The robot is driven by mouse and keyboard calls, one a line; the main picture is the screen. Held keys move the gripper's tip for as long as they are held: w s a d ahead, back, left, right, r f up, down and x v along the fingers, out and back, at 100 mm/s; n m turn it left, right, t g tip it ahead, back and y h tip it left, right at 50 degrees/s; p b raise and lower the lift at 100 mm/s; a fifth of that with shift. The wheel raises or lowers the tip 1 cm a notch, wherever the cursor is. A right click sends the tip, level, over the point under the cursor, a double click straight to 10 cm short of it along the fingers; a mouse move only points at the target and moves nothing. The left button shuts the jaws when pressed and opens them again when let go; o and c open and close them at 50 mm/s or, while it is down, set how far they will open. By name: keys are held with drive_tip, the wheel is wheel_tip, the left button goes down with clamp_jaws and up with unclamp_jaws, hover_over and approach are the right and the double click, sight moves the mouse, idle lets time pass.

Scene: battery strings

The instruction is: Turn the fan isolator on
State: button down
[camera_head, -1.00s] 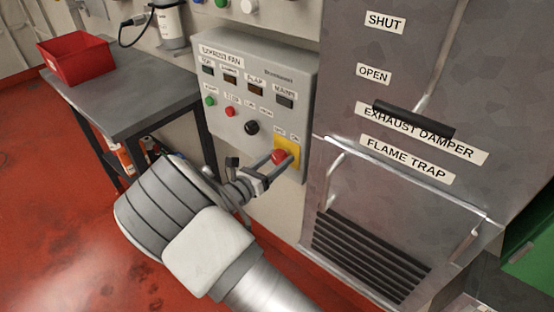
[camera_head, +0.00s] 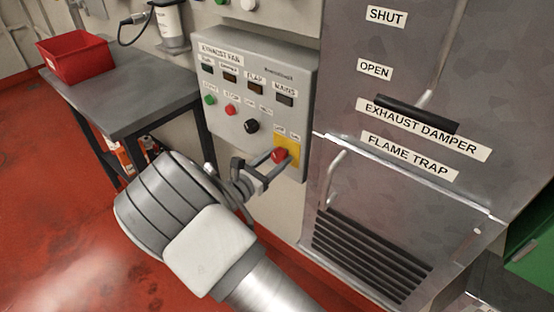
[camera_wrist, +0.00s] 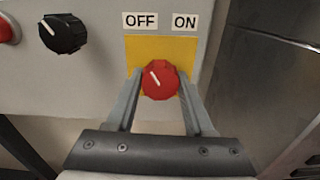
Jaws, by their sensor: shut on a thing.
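The fan isolator is a red rotary knob (camera_wrist: 160,81) on a yellow plate (camera_wrist: 187,50), with OFF and ON labels above it. Its white pointer line slants up and left, toward OFF. In the head view the knob (camera_head: 279,155) sits at the lower right corner of the grey exhaust fan panel (camera_head: 230,138). My gripper (camera_wrist: 160,82) is shut on the knob, one finger on its left side and one on its right. The OFF and ON labels stay in clear view above the fingers.
A black knob (camera_wrist: 63,34) and a red stop button (camera_head: 230,110) are to the left on the same panel. The metal exhaust damper cabinet (camera_head: 400,85) stands close on the right. A grey table (camera_head: 125,95) with a red bin (camera_head: 78,57) is at the left.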

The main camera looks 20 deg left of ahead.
drive_tip(key=m+b, duration=0.2)
drive_tip(key=m, duration=0.2)
drive_tip(key=shift+f+m, duration=0.15)
drive_tip(key=shift+m, duration=0.15)
drive_tip(key=m+b, duration=0.2)
drive_tip(key=m, duration=0.1)
drive_tip(key=shift+f+m+b, duration=0.1)
drive_tip(key=shift+m+b, duration=0.25)
drive_tip(key=shift+m, duration=0.05)
drive_tip(key=m+b, duration=0.3)
drive_tip(key=m, duration=0.1)
drive_tip(key=shift+b, duration=0.4)
drive_tip(key=shift+m+b, duration=1.15)
drive_tip(key=shift+m, duration=0.05)
drive_tip(key=shift+r, duration=0.25)
drive_tip(key=shift+c, duration=1.5)
unclamp_jaws()
